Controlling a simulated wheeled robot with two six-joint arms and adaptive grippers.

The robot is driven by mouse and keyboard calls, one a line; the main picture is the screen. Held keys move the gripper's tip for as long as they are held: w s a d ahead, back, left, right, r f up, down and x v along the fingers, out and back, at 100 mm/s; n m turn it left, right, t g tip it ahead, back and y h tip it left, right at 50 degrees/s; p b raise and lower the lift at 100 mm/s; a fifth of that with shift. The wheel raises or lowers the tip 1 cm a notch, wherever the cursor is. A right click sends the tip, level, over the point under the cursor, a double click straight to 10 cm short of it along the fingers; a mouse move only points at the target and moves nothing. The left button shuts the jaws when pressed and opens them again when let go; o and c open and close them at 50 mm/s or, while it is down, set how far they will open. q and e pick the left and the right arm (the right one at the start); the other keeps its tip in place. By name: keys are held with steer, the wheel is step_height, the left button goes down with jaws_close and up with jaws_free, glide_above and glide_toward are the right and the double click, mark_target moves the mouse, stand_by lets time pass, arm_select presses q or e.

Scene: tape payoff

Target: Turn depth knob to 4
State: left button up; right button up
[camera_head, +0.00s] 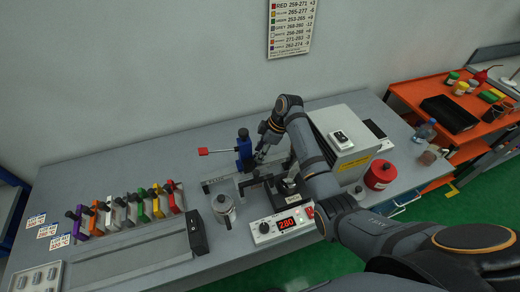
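A blue device with a black top (243,148) stands upright on the bench, and a lever with a red end (203,151) points left from it. My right gripper (260,153) is close to the right side of this device, pointing down. It is too small and dark to tell whether its fingers are apart or touch anything. A white control box (282,224) in front shows a red 280 and has a dark round knob (264,227). I cannot tell which part is the depth knob, and no depth scale is readable. My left gripper is not in view.
A rack of several coloured tools with black knobs (129,210) is at left. A metal pot (223,207) stands before the blue device. A white machine (348,135) and a red canister (380,174) are at right. The grey bench (130,168) is clear behind the rack.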

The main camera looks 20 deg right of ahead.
steer(key=shift+c, duration=0.2)
jaws_close()
stand_by(0.3)
steer(key=n, duration=0.1)
steer(key=n+g+b, duration=0.1)
steer(key=n, duration=0.2)
steer(key=shift+w+f+g+b, duration=0.1)
steer(key=shift+w+g+b, duration=0.2)
steer(key=shift+g, duration=0.1)
steer(key=n+b, duration=0.1)
steer(key=n, duration=0.1)
steer(key=n+g+b, duration=0.1)
steer(key=n, duration=0.1)
steer(key=shift+w+a+n+g, duration=0.1)
steer(key=shift+w+n+g, duration=0.05)
steer(key=shift+n+g, duration=0.15)
steer(key=shift+n+g+h+b, duration=0.3)
steer(key=shift+n+b, duration=0.35)
steer(key=shift+n, duration=0.55)
steer(key=shift+w, duration=0.1)
steer(key=shift+o, duration=0.2)
jaws_free()
